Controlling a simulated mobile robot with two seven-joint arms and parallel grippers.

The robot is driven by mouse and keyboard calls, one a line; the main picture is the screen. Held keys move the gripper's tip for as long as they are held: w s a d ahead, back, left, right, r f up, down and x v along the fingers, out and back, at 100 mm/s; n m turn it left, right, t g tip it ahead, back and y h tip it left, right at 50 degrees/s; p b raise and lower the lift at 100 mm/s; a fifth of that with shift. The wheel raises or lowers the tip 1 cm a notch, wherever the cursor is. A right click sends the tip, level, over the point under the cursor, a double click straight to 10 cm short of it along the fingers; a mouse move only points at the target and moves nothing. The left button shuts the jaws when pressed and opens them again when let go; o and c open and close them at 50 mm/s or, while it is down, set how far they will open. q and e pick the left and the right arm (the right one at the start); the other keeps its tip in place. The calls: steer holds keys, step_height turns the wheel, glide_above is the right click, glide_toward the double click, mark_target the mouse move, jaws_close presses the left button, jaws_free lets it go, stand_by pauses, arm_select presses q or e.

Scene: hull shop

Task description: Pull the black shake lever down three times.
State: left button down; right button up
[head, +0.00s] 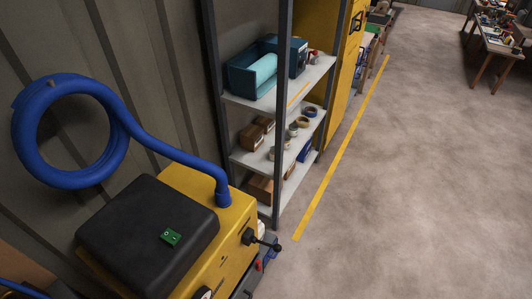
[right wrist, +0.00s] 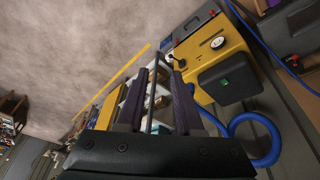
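The black shake lever (head: 266,243) sticks out from the side of a yellow machine (head: 228,242), near its far corner, in the head view. It points outward to the right and slightly down, and nothing touches it. The machine also shows, rolled over, in the right wrist view (right wrist: 232,62). There my right gripper (right wrist: 158,74) is open with nothing between its fingers, well apart from the machine. My left gripper is in neither view.
The machine has a black lid (head: 145,232) with a green switch (head: 170,237) and a blue hose (head: 150,140) looping up the wall. Shelves (head: 270,105) with boxes and rolls stand behind it, beside a yellow cabinet (head: 318,60). Concrete floor (head: 430,180) to the right is clear.

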jaws_close()
stand_by(1.4)
